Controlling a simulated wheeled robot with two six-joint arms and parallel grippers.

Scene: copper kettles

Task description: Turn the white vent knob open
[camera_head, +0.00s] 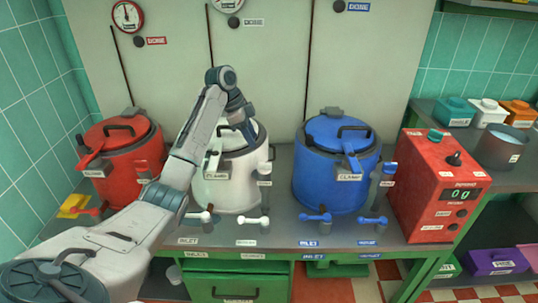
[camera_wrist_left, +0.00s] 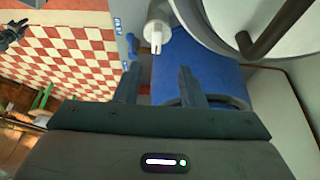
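The white kettle (camera_head: 232,180) stands mid-counter between a red and a blue kettle. A white knob (camera_head: 265,168), likely the vent knob, is on its right side above a small label. It also shows in the left wrist view as a white knob with a forked end (camera_wrist_left: 156,32). My left gripper (camera_head: 247,130) reaches over the white kettle's top from the left. In the left wrist view its fingers (camera_wrist_left: 160,86) are apart with nothing between them, and the knob is beyond the tips, not touching. A dark shape (camera_wrist_left: 13,34) there may be my right gripper; its state is unclear.
The blue kettle (camera_head: 325,180) stands close on the right and the red kettle (camera_head: 128,165) on the left. White taps (camera_head: 252,221) and blue taps (camera_head: 315,218) line the counter front. A red dispenser box (camera_head: 432,195) stands at the right end.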

